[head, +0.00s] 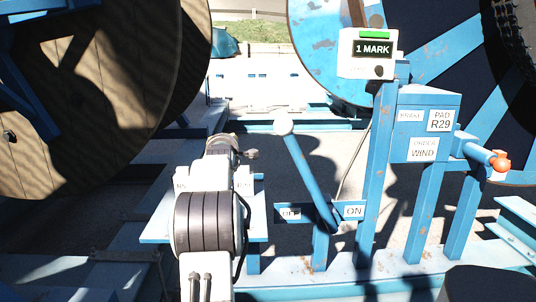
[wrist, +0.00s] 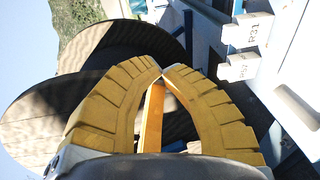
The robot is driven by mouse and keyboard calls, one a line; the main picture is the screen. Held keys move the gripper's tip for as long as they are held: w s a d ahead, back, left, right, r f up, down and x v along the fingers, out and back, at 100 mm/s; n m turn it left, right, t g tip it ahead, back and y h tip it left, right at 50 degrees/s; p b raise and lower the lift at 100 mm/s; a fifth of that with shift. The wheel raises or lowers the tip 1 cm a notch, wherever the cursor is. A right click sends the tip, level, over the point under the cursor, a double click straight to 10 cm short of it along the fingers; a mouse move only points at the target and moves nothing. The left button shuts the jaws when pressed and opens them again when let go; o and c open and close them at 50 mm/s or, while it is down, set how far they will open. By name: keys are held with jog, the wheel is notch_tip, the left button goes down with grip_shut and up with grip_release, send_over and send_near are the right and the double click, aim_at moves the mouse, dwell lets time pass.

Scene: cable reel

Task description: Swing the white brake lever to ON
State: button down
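The brake lever (head: 308,170) is a blue bar with a round white knob (head: 283,124) on top. It leans to the left in the head view, its foot near the plate between the OFF label (head: 290,214) and the ON label (head: 354,211). My gripper (wrist: 162,71) shows in the wrist view as two yellow ribbed fingers whose tips meet, with no object between the tips. An orange bar shows in the gap behind them. In the head view my arm reaches forward left of the lever, apart from the knob; its fingers are hard to make out there. The lever cannot be made out in the wrist view.
A blue post carries a display reading 1 MARK (head: 373,48). Right of it stands a blue box (head: 424,128) with an orange knob (head: 501,163). Large reels stand at left (head: 90,100) and right. The gap between lever and post looks open.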

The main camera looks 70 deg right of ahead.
jog(key=s+d+f+g+h+b, duration=0.1)
jog(key=s+d+f+h+b, duration=0.1)
jog(key=s+d, duration=0.5)
jog(key=shift+s+f+n+g, duration=0.3)
jog(key=shift+s+f+n, duration=0.1)
jog(key=shift+f, duration=0.3)
